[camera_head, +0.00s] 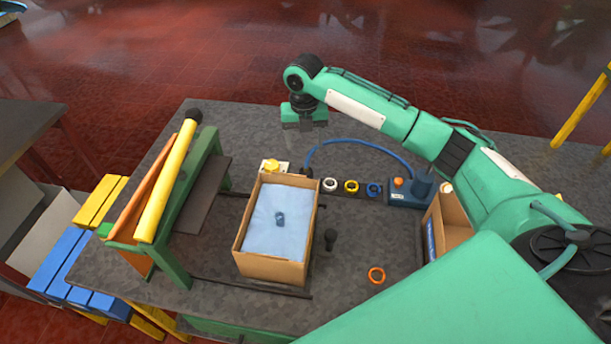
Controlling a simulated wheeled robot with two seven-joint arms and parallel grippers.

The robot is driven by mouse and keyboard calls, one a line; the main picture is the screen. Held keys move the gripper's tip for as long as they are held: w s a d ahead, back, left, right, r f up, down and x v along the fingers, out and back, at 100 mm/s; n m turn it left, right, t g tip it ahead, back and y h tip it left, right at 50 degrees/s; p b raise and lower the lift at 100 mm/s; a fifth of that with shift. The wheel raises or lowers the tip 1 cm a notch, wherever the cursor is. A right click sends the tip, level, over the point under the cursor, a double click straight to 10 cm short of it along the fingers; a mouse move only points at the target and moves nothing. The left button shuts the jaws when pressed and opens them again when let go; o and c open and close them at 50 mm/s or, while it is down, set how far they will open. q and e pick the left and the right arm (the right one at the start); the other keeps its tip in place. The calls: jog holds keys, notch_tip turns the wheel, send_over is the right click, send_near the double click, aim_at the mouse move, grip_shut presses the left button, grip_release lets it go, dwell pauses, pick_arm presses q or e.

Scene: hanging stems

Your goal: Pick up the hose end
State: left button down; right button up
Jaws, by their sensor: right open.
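A blue hose (360,142) arches over the back of the table from a blue pump-like unit (405,190) on the right. Its left end, the dark hose end (306,171), comes down just behind the back right corner of the cardboard box. My right gripper (303,124) is open and empty. In the picture it is above the hose end, with its fingers pointing down near the table's back edge. It appears apart from the hose; the exact height gap is hard to tell. My left gripper is not in view.
The open cardboard box (243,240) holds blue cloth and a small dark-blue part. White, yellow and blue rings (351,187) line up right of it. An orange ring (376,275) and a dark knob (330,239) lie in front. A green rack (178,250) with bars stands left.

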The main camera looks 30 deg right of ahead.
aim_at(306, 170)
jog(key=f+p, duration=0.1)
jog(key=f, duration=0.7)
jog(key=shift+w+d+f+p, duration=0.15)
jog(key=shift+w+f+p, duration=0.05)
jog(key=shift+f+p, duration=0.2)
jog(key=shift+f, duration=0.3)
jog(key=shift+s+f+p, duration=0.1)
jog(key=shift+f+p, duration=0.4)
jog(key=f, duration=0.1)
jog(key=f+p, duration=0.1)
jog(key=f, duration=0.1)
jog(key=shift+s+f, duration=0.2)
jog(key=shift+f, duration=0.05)
jog(key=shift+f+p, duration=0.3)
jog(key=shift+f, duration=0.15)
jog(key=shift+d, duration=0.1)
jog(key=c, duration=1.2)
jog(key=shift+r, duration=0.15)
